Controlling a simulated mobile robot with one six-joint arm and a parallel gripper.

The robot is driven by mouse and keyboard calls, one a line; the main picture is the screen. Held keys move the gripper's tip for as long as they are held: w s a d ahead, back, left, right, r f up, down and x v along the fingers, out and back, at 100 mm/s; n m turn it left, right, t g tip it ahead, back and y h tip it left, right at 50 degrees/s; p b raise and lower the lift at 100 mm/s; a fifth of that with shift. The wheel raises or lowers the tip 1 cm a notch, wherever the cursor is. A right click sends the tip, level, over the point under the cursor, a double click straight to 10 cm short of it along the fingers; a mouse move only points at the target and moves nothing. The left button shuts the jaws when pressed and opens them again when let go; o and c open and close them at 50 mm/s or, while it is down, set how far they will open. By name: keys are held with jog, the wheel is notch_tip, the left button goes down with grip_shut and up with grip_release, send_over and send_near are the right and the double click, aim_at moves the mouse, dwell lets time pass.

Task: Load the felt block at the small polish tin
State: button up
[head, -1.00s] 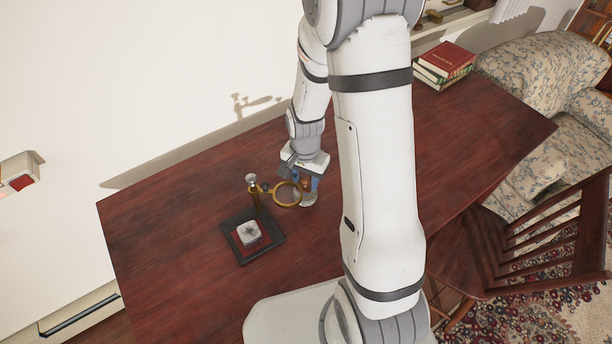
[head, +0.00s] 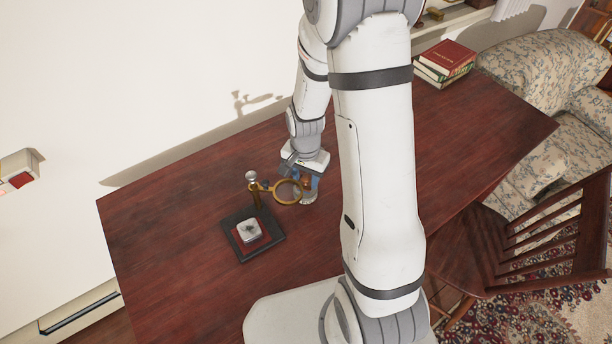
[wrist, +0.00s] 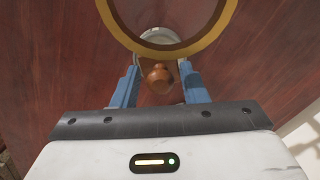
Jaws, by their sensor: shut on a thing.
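My gripper (head: 305,178) is low over the desk, behind the brass ring of a magnifier. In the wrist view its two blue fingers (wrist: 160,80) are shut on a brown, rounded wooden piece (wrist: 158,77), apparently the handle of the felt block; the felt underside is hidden. A small pale round tin (wrist: 161,37), apparently the polish tin, shows just beyond the brown piece, partly covered by the ring. The brown piece also shows in the head view (head: 306,184). I cannot tell whether the block touches the tin.
The brass magnifier ring (head: 276,190) is very close to my gripper. Its post rises by a black base (head: 268,248) with a red pad and a silvery-white item (head: 249,231). Books (head: 445,58) lie at the desk's far right. The desk's (head: 160,240) left side is clear.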

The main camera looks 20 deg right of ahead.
aim_at(305, 176)
jog(key=shift+f+b, duration=0.4)
jog(key=shift+b, duration=0.05)
dwell(1.3)
jog(key=shift+r, duration=0.1)
jog(key=shift+r+p, duration=2.45)
jog(key=shift+r, duration=0.95)
jog(key=shift+r, duration=0.4)
notch_tip(305, 176, up, 7)
jog(key=p, duration=0.3)
jog(key=shift+p, duration=0.35)
jog(key=w+f+n+b, duration=0.1)
jog(key=w+f+n, duration=0.1)
jog(key=f, duration=0.2)
jog(key=w+f+n+b, duration=0.1)
jog(key=w+f+n, duration=0.2)
jog(key=f, duration=0.1)
jog(key=w+f+n+b, duration=0.1)
jog(key=w+f+n, duration=0.1)
jog(key=f+n, duration=0.1)
jog(key=shift+w+f+b, duration=0.25)
jog(key=shift+f+b, duration=0.1)
jog(key=shift+f, duration=0.2)
